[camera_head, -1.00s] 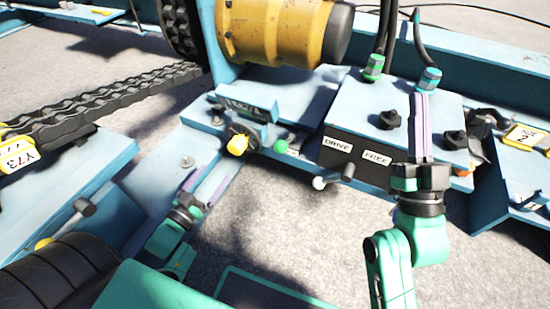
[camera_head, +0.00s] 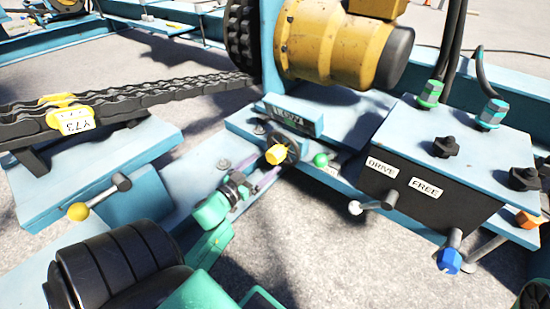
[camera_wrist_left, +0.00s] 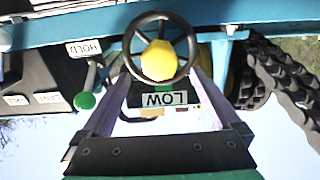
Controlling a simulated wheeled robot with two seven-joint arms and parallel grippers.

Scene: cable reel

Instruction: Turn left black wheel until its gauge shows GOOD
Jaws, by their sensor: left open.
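The black wheel (camera_head: 293,143) with a yellow hub (camera_head: 276,154) sits on the blue frame, left of the control box. It also shows in the left wrist view (camera_wrist_left: 128,48), which is upside down. A plate reading LOW (camera_wrist_left: 165,98) shows just beside the wheel there. My left gripper (camera_head: 272,172) is open, close in front of the wheel. In the left wrist view its two fingers (camera_wrist_left: 160,76) reach to either side of the wheel's lower part; whether they touch the rim I cannot tell. My right gripper is out of view.
The control box (camera_head: 450,150) with DRIVE and FREE labels stands at right. A green-knobbed lever (camera_head: 321,160) is close beside the wheel, with a HOLD label (camera_wrist_left: 84,48). A yellow motor (camera_head: 330,45) overhangs behind. A chain (camera_head: 150,98) runs left.

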